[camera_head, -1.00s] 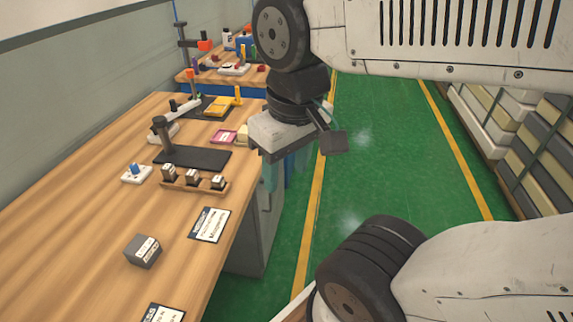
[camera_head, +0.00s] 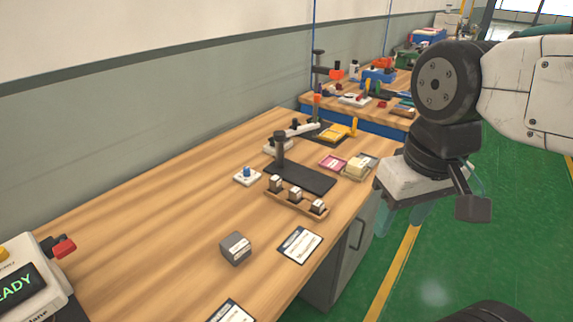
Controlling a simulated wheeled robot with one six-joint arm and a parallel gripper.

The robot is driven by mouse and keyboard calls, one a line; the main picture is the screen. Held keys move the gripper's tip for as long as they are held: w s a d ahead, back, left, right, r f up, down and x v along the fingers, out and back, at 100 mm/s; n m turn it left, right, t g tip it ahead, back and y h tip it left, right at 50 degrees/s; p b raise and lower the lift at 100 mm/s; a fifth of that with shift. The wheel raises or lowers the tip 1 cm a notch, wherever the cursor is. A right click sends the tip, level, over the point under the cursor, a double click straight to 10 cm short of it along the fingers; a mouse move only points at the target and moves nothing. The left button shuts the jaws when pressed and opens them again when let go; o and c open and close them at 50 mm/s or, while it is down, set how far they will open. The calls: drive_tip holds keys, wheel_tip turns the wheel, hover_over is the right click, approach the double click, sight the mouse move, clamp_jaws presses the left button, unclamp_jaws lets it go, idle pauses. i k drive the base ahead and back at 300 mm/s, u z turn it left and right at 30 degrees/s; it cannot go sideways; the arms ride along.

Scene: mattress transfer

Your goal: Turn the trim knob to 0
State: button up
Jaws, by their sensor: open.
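A small blue knob (camera_head: 247,172) stands on a white square base on the wooden workbench, left of the black stand. I take it for the trim knob; its markings and pointer are too small to read. My gripper (camera_head: 402,214) hangs at the right, beyond the bench's right edge and over the green floor. Its translucent teal fingers point down, are open and hold nothing visible. It is well apart from the blue knob.
A black stand (camera_head: 305,177) and a wooden rack (camera_head: 292,201) with several labelled blocks are near the knob. A grey block (camera_head: 236,249) and a card (camera_head: 300,244) lie nearer. A machine with a READY display (camera_head: 22,287) is at lower left. Bare bench lies left of the knob.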

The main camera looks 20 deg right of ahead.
sight(246, 171)
drive_tip(key=u, duration=0.25)
drive_tip(key=k, duration=0.55)
drive_tip(key=u, duration=0.55)
drive_tip(key=k, duration=0.7)
drive_tip(key=z, duration=0.7)
drive_tip(key=i, duration=1.6)
drive_tip(key=u, duration=0.7)
